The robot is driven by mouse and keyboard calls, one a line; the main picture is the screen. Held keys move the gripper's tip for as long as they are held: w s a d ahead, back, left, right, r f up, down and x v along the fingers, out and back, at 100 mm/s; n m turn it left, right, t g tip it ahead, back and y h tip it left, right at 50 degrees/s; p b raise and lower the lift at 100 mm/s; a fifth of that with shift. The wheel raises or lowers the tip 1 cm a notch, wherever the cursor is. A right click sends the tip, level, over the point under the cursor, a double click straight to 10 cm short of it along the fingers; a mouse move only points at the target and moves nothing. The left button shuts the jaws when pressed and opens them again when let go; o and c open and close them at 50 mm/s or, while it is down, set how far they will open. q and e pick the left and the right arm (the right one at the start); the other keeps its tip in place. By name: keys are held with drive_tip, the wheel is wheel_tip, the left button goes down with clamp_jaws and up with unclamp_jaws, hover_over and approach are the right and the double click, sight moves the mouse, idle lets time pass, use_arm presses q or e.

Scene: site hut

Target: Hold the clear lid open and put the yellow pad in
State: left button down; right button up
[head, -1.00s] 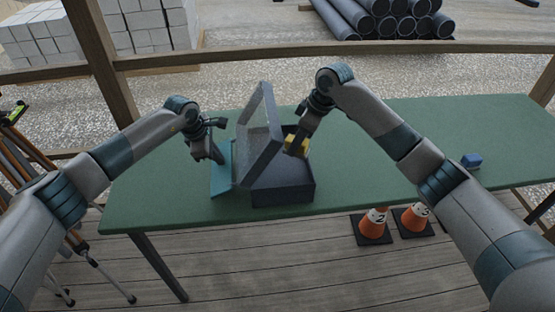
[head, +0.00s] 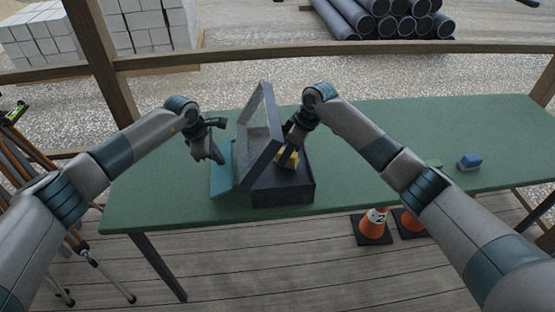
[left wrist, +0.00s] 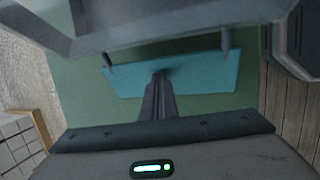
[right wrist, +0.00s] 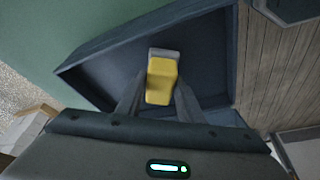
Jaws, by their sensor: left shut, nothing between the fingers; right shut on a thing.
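The dark box (head: 285,193) stands on the green table with its framed clear lid (head: 258,142) raised and leaning left. My left gripper (head: 219,158) is shut and empty, to the left of the lid. In the left wrist view its fingers (left wrist: 158,78) are together below the lid's frame (left wrist: 190,32). My right gripper (head: 283,165) is shut on the yellow pad (head: 289,157), over the box opening. In the right wrist view the yellow pad (right wrist: 162,80), with a grey end, shows between the fingers against the box's dark interior (right wrist: 205,60). Whether it touches the floor I cannot tell.
A teal panel (head: 220,180) is at the box's left side. Orange cones (head: 374,222) stand on the floor in front. The table's far right is clear.

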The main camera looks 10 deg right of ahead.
drive_tip(key=shift+f, duration=0.3)
drive_tip(key=o, duration=1.1)
drive_tip(key=shift+w+v, duration=0.3)
drive_tip(key=shift+v, duration=1.4)
drive_tip(key=shift+w+v, duration=0.3)
drive_tip(key=shift+v, duration=1.45)
drive_tip(key=shift+w+v, duration=0.3)
drive_tip(key=shift+v, duration=1.4)
drive_tip(key=shift+s+r, duration=0.1)
